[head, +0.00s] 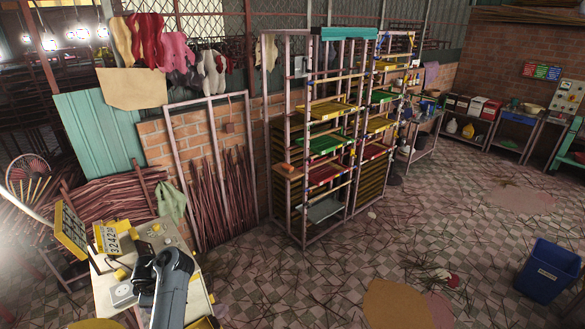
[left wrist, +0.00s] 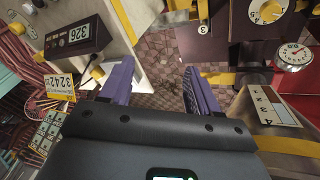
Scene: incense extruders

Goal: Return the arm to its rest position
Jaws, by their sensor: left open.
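My left arm (head: 172,290) reaches up from the bottom of the head view, over the small work table at lower left. Its dark gripper (head: 145,275) is partly hidden by the arm there. In the left wrist view, the two purple fingers of my left gripper (left wrist: 158,90) stand wide apart. Only the checkered floor shows between them, and they hold nothing. My right arm and gripper are in neither view.
The work table (head: 198,303) carries controls and a dial. The wrist view shows a box with a 326 display (left wrist: 73,37), a yellow 3242 sign (left wrist: 60,86) and a red dial scale (left wrist: 292,58) near the gripper. A tall rack (head: 303,120) stands mid-room; a blue bin (head: 548,270) stands right.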

